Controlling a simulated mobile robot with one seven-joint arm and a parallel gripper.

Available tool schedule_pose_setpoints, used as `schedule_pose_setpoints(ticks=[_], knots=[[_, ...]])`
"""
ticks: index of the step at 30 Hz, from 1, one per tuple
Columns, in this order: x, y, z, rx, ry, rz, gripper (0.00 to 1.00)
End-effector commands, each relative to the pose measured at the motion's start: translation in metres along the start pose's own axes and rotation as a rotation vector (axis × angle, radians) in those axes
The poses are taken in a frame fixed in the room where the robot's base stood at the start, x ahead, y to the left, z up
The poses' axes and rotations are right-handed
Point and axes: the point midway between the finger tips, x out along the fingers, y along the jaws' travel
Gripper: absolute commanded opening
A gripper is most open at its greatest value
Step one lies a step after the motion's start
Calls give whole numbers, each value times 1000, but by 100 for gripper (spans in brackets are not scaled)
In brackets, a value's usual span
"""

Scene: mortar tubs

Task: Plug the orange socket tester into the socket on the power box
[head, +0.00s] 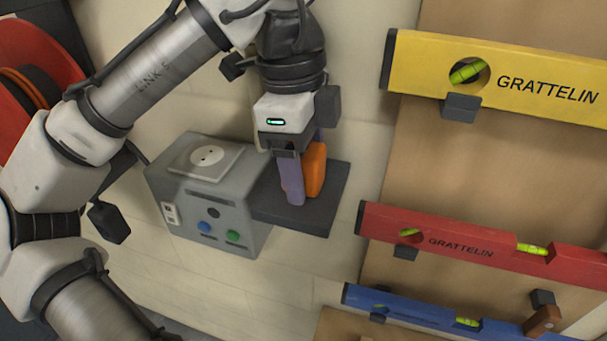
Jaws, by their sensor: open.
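The orange socket tester (316,170) stands on a dark shelf (268,205) at the right side of the grey power box (205,222). The pale socket (207,156), with a round recess, is on the box's sloping top, left of the tester. My gripper (304,182) points down over the shelf and is open. Its near purple finger is just left of the tester and covers part of it. A bit of the other finger shows behind the tester's top. I cannot tell whether either finger touches the tester.
A yellow level (540,62), a red level (480,245) and a blue level (420,309) hang on a wooden board at right. A red cable reel (40,50) is at the upper left, behind my arm. Bare wall lies between box and board.

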Motion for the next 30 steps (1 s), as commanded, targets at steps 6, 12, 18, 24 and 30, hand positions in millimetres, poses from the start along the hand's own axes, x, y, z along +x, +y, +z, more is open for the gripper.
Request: schedule_pose_setpoints(ticks=[6,12,18,24,30], knots=[[-1,0,0,0,0,0,65],[-1,0,0,0,0,0,41],[-1,0,0,0,0,0,20],[-1,0,0,0,0,0,20],[-4,-3,-2,1,1,0,20]])
